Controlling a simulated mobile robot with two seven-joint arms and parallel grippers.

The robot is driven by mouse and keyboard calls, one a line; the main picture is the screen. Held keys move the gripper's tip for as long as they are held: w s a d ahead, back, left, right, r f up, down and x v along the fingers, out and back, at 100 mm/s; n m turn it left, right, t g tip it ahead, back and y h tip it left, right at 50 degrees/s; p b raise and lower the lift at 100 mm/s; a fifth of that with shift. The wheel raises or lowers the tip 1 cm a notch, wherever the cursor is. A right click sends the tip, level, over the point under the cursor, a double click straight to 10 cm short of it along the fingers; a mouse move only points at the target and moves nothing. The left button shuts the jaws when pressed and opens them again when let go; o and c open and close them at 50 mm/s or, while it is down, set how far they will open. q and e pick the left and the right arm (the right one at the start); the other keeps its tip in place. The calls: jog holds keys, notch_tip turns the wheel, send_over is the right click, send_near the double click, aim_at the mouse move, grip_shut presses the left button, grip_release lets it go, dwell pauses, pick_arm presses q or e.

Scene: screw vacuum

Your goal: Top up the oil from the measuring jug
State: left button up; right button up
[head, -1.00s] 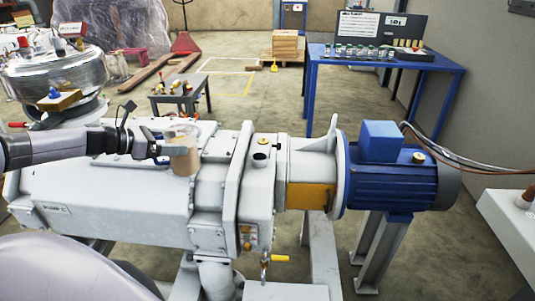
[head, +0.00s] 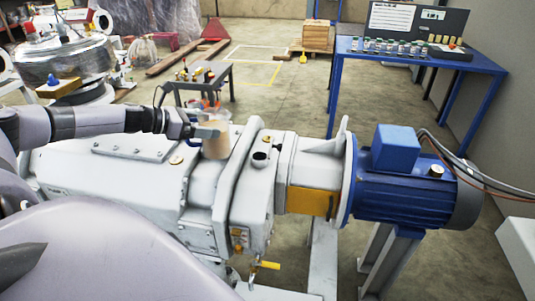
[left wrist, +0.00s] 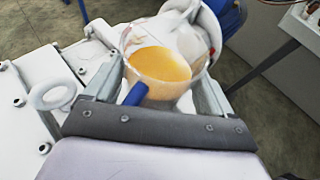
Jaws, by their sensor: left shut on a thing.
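The measuring jug (head: 216,144) is clear with amber oil in it and is held above the grey pump housing (head: 120,178). My left gripper (head: 198,132) is shut on it. In the left wrist view the jug (left wrist: 160,62) sits between the two fingers of the gripper (left wrist: 160,85), with its blue handle (left wrist: 135,94) towards me and oil visible inside. An open, dark-mouthed filler neck (head: 260,157) stands on the pump's end section, right of the jug and apart from it. My right gripper is not in view.
A blue motor (head: 400,185) is at the pump's right end. A small grey table (head: 200,80) with items stands behind the jug. A blue bench (head: 420,58) with several small bottles is at the back right. A wrapped coil (head: 65,60) is at the left.

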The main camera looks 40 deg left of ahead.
pick_arm(q)
jog(key=shift+w+d+r, duration=0.15)
jog(key=shift+w, duration=0.3)
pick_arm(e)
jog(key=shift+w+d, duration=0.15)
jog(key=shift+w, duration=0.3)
